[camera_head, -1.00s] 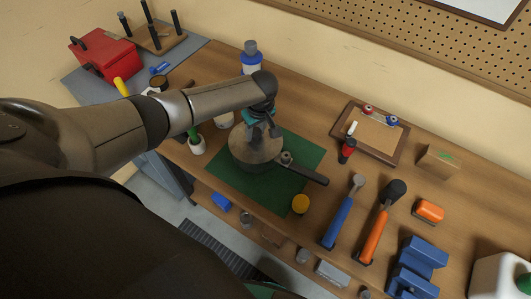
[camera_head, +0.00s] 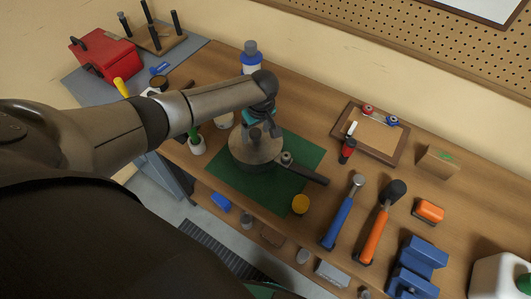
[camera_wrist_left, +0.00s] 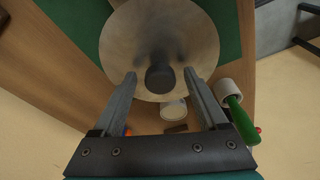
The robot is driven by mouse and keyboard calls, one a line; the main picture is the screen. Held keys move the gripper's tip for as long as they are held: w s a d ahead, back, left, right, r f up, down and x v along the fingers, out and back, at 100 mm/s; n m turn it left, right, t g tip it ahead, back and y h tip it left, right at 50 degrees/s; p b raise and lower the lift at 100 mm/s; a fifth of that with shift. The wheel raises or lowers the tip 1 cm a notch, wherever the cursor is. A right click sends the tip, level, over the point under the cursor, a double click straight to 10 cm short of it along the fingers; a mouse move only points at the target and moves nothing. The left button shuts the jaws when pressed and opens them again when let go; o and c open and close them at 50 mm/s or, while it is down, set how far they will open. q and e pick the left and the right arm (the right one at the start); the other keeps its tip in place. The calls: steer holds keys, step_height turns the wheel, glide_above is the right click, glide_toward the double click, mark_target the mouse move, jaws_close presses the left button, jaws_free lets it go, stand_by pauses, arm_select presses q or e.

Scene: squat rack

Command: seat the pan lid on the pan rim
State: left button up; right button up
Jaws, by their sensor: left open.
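The pan lid (camera_head: 250,153) is a round, grey-brown disc lying over the dark pan (camera_head: 245,168) on the green mat. The pan's dark handle (camera_head: 310,175) points to the lower right. The lid appears to lie level; its exact fit on the rim cannot be told. My left gripper (camera_head: 264,132) is just above the lid. In the left wrist view, its two fingers (camera_wrist_left: 160,73) are spread, with the lid's dark round knob (camera_wrist_left: 160,80) between the tips and not gripped. The lid (camera_wrist_left: 193,48) fills the upper middle there. My right gripper is not in view.
Hammers (camera_head: 340,215) and a wooden tray (camera_head: 372,133) lie to the right.

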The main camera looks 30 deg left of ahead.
arm_select(q)
step_height(320, 180, up, 14)
steer(key=s+d, duration=0.1)
steer(key=d, duration=0.1)
steer(key=shift+s+d+r, duration=0.15)
steer(key=shift+d+r, duration=0.05)
steer(key=shift+d, duration=0.05)
steer(key=shift+f, duration=0.1)
stand_by(0.6)
